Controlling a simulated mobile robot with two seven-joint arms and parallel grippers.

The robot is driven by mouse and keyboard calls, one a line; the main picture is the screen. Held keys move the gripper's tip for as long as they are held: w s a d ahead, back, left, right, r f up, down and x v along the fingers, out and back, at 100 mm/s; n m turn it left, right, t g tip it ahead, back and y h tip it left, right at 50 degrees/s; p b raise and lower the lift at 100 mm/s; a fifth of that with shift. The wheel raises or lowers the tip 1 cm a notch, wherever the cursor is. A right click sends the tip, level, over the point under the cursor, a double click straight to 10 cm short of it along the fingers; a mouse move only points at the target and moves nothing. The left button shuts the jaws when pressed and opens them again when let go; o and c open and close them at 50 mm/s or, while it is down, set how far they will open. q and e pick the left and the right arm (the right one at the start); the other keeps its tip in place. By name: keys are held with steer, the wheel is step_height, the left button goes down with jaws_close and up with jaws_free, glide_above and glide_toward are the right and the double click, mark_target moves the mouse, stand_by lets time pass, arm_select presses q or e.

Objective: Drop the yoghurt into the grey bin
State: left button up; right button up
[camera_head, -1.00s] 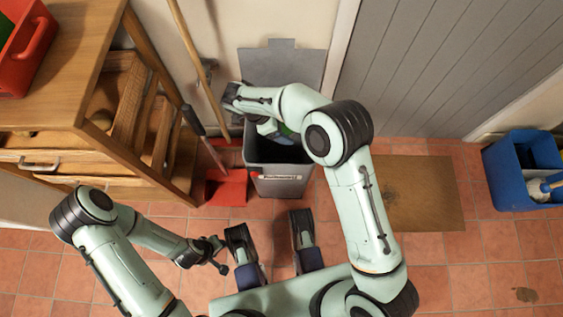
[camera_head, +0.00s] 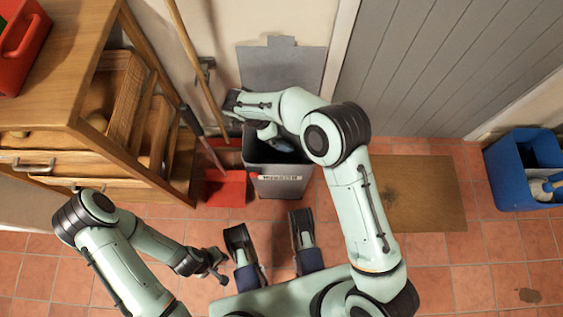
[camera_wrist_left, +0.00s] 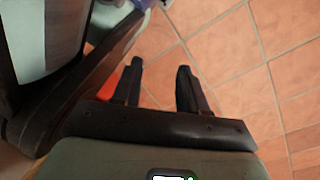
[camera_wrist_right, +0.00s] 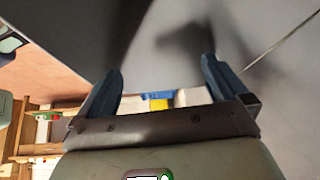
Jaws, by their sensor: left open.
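The grey bin (camera_head: 280,184) stands open on the tiles, its lid raised against the wall. My right arm reaches over it, and the right gripper (camera_head: 283,146) is at its mouth. In the right wrist view the right gripper (camera_wrist_right: 160,78) has its fingers wide apart, with nothing clasped between the tips. A small blue, yellow and white patch shows between the fingers; I cannot tell what it is. I cannot make out the yoghurt; the bin's inside is mostly hidden by my arm. My left gripper (camera_head: 218,268) is low over the floor, open and empty in the left wrist view (camera_wrist_left: 158,70).
A red dustpan (camera_head: 226,188) and a broom stick (camera_head: 188,45) are left of the bin. A wooden cabinet (camera_head: 85,85) with a red crate (camera_head: 22,45) fills the left. A doormat (camera_head: 425,195) and a blue crate (camera_head: 515,175) are at the right.

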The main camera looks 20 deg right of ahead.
arm_select(q)
steer(key=w+r+t+p, duration=0.2)
steer(key=w+r+p, duration=0.1)
steer(key=w, duration=0.3)
steer(key=shift+d+r, duration=0.4)
steer(key=shift+r, duration=0.2)
arm_select(e)
steer(key=s+v, duration=0.1)
steer(key=v, duration=1.2)
steer(key=shift+w+r, duration=0.2)
steer(key=shift+w, duration=0.25)
